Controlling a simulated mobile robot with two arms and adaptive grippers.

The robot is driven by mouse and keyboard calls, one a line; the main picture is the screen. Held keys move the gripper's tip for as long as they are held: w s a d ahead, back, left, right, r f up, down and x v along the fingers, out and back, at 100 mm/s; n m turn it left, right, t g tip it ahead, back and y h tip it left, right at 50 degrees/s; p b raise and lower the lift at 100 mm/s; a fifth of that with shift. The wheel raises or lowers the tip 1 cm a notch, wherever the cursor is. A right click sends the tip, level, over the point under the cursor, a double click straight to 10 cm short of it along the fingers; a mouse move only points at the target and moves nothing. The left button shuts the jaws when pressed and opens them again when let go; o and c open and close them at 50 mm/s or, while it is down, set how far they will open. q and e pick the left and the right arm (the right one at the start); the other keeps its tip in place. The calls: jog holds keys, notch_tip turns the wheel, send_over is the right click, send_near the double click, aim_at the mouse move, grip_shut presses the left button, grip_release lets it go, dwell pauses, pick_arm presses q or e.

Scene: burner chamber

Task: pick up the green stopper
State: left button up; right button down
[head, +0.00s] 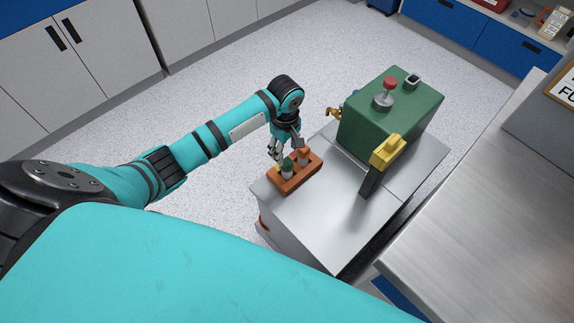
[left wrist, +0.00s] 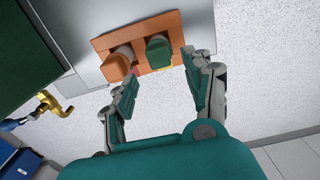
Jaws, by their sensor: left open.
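The green stopper (head: 287,163) sits upright in an orange-brown rack (head: 297,183) near the corner of a grey metal worktop. An orange stopper (head: 304,154) stands beside it in the same rack. In the left wrist view the green stopper (left wrist: 158,50) lies just ahead of my left gripper (left wrist: 159,68), roughly between the lines of its two fingers. The orange stopper (left wrist: 117,67) is to its left, close to the left finger. My left gripper (head: 284,151) is open and empty, right by the stoppers; contact cannot be told. My right gripper is not in view.
A green box (head: 390,118) with a red-topped knob (head: 389,84) stands behind the rack. A yellow-headed post (head: 388,152) rises in front of the box. A brass tap (head: 334,113) sticks out at its left. The worktop's front (head: 322,222) is clear.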

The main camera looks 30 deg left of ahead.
aim_at(287, 161)
pick_arm(q)
jog(key=shift+s+d+f+b, duration=0.15)
jog(key=shift+f+b, duration=0.1)
jog(key=shift+f, duration=1.35)
jog(key=shift+w+d+f+b, duration=0.1)
jog(key=shift+f+b, duration=0.1)
jog(key=shift+f, duration=1.35)
jog(key=c, duration=0.6)
